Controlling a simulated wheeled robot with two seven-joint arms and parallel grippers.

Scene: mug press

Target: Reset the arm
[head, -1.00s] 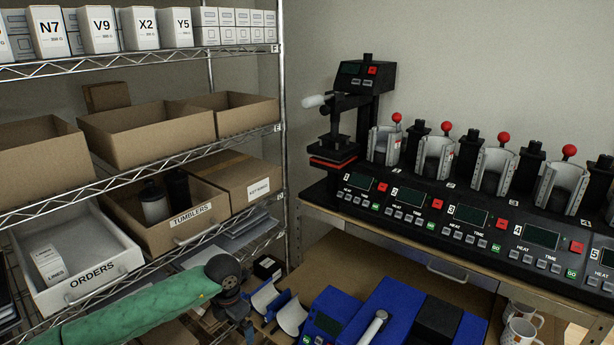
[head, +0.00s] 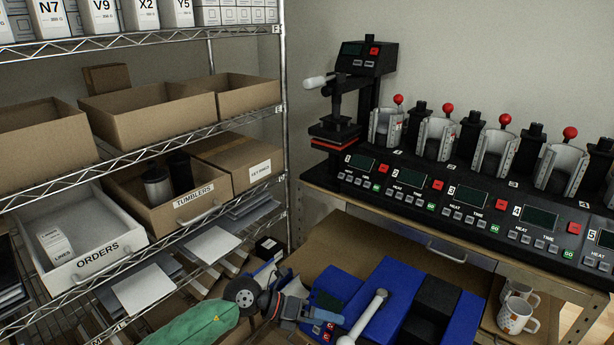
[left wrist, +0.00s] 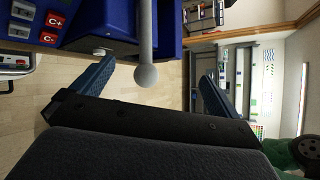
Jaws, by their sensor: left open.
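My left gripper (head: 280,303) is low in the head view, at the end of my green-sleeved arm. It is just left of a blue press (head: 392,300) with a silver lever (head: 372,310). In the left wrist view its two blue fingers stand wide apart (left wrist: 152,92) with nothing held between them. The lever's round grey knob (left wrist: 146,76) shows beyond the space between the fingers; I cannot tell whether anything touches. My right gripper is in neither current view.
A wire shelf with a TUMBLERS box (head: 190,207) and an ORDERS bin (head: 70,235) stands left. A black multi-station mug press (head: 450,200) sits on the right bench. Mugs (head: 518,308) stand below it. Wood floor (left wrist: 105,115) shows in the left wrist view.

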